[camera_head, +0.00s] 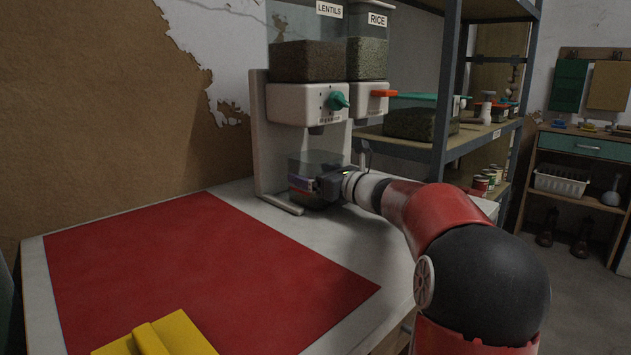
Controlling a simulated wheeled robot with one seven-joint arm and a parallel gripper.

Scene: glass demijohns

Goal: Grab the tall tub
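A clear, dark-tinted tub (308,163) stands on the white table under the lentils dispenser (305,104). It looks like the tall tub, though I cannot be sure. My red arm reaches in from the lower right, and my gripper (312,184) is at the tub's front, overlapping its middle in the picture. The fingers are small and dark here. I cannot tell whether they are apart or closed, or whether they touch the tub. Part of the tub is hidden behind the gripper.
A metal shelf (447,90) stands behind, right. The mat's middle is clear.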

